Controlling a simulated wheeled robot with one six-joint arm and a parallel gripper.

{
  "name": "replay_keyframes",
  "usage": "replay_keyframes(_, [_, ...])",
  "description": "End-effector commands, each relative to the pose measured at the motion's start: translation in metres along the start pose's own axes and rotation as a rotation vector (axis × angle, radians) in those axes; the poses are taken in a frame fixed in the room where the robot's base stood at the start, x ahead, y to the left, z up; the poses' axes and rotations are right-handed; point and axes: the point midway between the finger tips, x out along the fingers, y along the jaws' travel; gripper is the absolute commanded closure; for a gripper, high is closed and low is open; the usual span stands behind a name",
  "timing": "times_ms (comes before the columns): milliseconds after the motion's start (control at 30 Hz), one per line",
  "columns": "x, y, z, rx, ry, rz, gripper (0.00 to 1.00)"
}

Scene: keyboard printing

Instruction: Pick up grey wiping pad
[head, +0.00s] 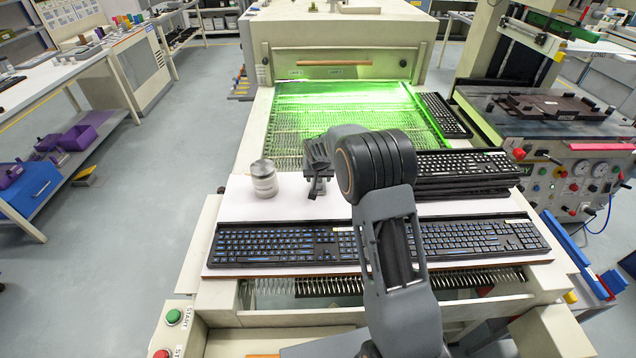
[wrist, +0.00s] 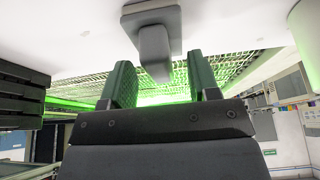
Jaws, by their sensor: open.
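The grey wiping pad (wrist: 152,22) shows at the top of the wrist view, where the scene appears upside down. Its flat base rests on a white surface, and its narrower handle points towards my gripper. My gripper (wrist: 160,70) is open, with one finger on each side of the handle's end. I see gaps between the fingers and the handle. In the head view my gripper (head: 318,153) is just above the pad (head: 316,187) on the white board (head: 236,205), and partly hides it.
A metal canister (head: 264,180) stands left of the pad. A stack of black keyboards (head: 465,175) lies to the right, behind my arm. Blue-lettered keyboards (head: 280,243) lie along the front. A green-lit mesh conveyor (head: 300,110) is behind.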

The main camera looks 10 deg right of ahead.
Motion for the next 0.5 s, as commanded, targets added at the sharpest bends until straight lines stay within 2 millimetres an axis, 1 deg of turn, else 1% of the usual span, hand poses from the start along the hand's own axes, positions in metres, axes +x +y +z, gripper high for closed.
replay_keyframes(33, [0.0056,0.0003,0.0002,0.0,-0.002,0.001,0.45])
replay_keyframes(133, [0.012,0.0003,0.0,0.0,0.0,0.0,0.45])
replay_keyframes(400, [0.0145,0.0003,0.0001,0.0,0.001,0.0,0.45])
replay_keyframes(500, [0.0144,0.0003,0.0001,0.0,0.001,0.0,0.53])
